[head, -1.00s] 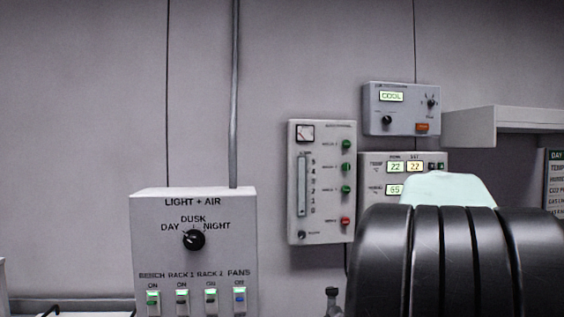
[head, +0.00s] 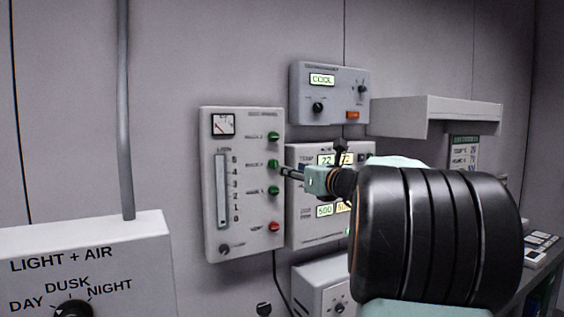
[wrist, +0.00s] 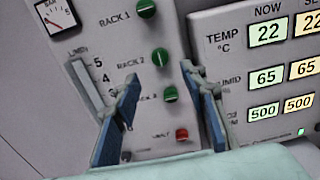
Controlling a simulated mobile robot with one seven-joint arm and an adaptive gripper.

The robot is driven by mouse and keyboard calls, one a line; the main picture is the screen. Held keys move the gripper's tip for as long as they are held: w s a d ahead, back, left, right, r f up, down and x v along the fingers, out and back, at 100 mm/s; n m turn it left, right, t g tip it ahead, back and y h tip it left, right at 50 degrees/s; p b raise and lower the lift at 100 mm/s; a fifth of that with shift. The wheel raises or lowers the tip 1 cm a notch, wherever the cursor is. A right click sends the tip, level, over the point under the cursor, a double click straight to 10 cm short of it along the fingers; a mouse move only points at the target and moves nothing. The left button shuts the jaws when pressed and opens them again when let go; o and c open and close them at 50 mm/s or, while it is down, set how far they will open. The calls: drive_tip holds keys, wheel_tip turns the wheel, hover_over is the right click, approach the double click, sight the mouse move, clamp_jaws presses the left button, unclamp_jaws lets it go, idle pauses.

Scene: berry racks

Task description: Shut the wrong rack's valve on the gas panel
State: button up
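In the wrist view the green knobs are the rack 1 valve (wrist: 146,8), the rack 2 valve (wrist: 160,57) and the rack 3 valve (wrist: 170,93). A red knob (wrist: 181,134) sits below them. My gripper (wrist: 160,78) is open and empty, its blue fingers apart, with the rack 2 and rack 3 knobs showing between them. In the head view my gripper (head: 290,173) points left at the panel near these knobs; contact cannot be told.
A climate display box (head: 300,222) hangs just right of the gas panel, partly behind my arm. A box reading COOL (head: 330,95) hangs above it. A shelf (head: 435,117) juts out at the right. The LIGHT + AIR box (head: 130,250) stands at the lower left.

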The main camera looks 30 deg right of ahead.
sight(275, 164)
drive_tip(key=w, duration=0.3)
drive_tip(key=w+p, duration=0.1)
drive_tip(key=w, duration=0.2)
drive_tip(key=w+p, duration=0.1)
drive_tip(key=w, duration=0.3)
drive_tip(key=shift+d, duration=0.25)
drive_tip(key=shift+c, duration=0.4)
clamp_jaws()
